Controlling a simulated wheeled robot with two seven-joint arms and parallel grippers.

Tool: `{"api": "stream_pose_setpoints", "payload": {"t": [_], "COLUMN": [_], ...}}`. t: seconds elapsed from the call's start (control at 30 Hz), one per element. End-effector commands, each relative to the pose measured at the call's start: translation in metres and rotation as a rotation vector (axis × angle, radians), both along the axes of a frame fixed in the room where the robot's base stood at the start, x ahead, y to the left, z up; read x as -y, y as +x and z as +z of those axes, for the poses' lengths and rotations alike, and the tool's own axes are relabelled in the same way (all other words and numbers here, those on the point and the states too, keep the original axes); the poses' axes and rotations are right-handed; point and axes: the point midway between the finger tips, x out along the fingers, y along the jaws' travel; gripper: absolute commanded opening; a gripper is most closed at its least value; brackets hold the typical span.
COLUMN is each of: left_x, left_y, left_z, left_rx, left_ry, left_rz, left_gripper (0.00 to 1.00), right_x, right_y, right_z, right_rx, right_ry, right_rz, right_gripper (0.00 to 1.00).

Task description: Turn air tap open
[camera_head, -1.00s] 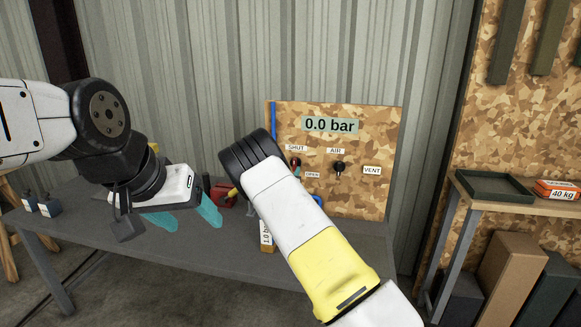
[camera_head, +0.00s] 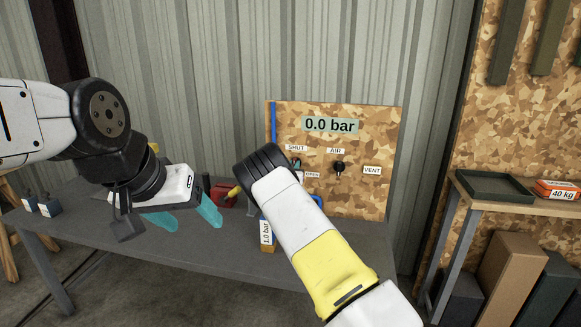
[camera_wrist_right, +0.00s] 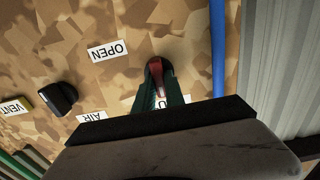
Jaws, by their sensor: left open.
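In the right wrist view the red lever (camera_wrist_right: 158,82) points toward the partly hidden SHUT label, away from the OPEN label (camera_wrist_right: 107,51). My right gripper (camera_wrist_right: 160,92) has its green fingers close on both sides of the lever and appears closed on it. In the head view my right wrist hides most of that gripper. My left gripper (camera_head: 190,217) is open and empty above the bench. The gauge display (camera_head: 330,125) reads 0.0 bar.
A black knob (camera_head: 339,168) sits on the panel between the AIR and VENT labels. A 1.0 bar tag (camera_head: 266,233) and a red object (camera_head: 222,194) are on the grey bench (camera_head: 190,260). A side shelf holds a green tray (camera_head: 495,187) and an orange box (camera_head: 557,189).

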Motion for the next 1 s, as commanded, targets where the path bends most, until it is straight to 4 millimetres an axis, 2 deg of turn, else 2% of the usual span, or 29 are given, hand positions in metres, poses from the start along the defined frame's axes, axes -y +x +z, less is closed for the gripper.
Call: {"api": "stream_pose_setpoints", "payload": {"t": [0.47, 1.0], "left_x": [0.0, 0.0], "left_y": [0.0, 0.0], "left_z": [0.0, 0.0], "left_rx": [0.0, 0.0], "left_ry": [0.0, 0.0], "left_rz": [0.0, 0.0], "left_gripper": [0.67, 0.67], "right_x": [0.0013, 0.0044], "right_y": [-0.0002, -0.0009], "right_z": [0.0007, -0.0011], "right_rx": [0.025, 0.151], "right_ry": [0.082, 0.528], "right_rz": [-0.002, -0.003], "right_gripper": [0.0, 0.0]}}
